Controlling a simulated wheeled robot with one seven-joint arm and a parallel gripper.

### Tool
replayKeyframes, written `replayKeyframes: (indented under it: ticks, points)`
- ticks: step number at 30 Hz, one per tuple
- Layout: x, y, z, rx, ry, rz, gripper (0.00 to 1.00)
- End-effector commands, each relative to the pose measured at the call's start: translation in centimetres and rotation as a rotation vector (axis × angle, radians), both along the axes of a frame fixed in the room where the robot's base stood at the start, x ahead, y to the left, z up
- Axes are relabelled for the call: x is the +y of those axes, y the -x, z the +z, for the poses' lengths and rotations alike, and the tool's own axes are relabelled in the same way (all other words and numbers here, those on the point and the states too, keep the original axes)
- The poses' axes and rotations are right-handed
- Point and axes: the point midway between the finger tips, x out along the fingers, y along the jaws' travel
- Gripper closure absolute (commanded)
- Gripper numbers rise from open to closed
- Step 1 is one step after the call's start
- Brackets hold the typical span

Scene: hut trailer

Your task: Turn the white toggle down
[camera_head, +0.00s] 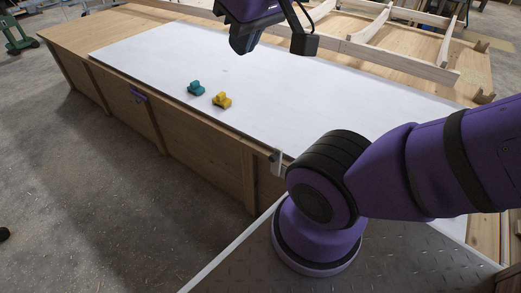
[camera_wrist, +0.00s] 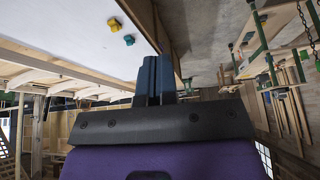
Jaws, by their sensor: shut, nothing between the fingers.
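A small pale fitting (camera_head: 277,162) sits on the front edge of the white-topped bench in the head view. It is too small to tell whether it is the white toggle or which way it points. No white toggle is clear in the wrist view. My gripper (camera_wrist: 158,58) shows in the wrist view with its two dark fingers together and nothing between them.
A teal block (camera_head: 196,88) and a yellow block (camera_head: 222,100) lie on the white bench top (camera_head: 150,60). A purple fitting (camera_head: 138,95) is on the bench's front side. A wooden frame (camera_head: 385,55) lies behind.

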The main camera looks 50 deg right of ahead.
Motion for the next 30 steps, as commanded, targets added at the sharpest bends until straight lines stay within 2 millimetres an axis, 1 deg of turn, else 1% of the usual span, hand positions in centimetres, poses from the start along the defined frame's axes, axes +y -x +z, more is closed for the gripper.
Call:
replayKeyframes:
  ticks: [5, 8, 11, 14, 17, 23, 26, 30]
  points:
    - [0.0, -0.3, -0.1, 0.007, -0.007, -0.004, 1.0]
    - [-0.2, -1.2, -0.3, 0.028, -0.03, -0.024, 1.0]
    - [-0.5, -3.0, -0.9, 0.068, -0.071, -0.064, 1.0]
    - [-1.0, -5.3, -1.9, 0.117, -0.122, -0.121, 1.0]
    - [-1.5, -7.7, -3.1, 0.169, -0.17, -0.189, 1.0]
    - [-2.9, -12.2, -6.5, 0.269, -0.245, -0.334, 1.0]
    - [-3.8, -14.2, -8.5, 0.316, -0.271, -0.413, 1.0]
    - [-5.1, -16.9, -11.8, 0.379, -0.295, -0.53, 1.0]
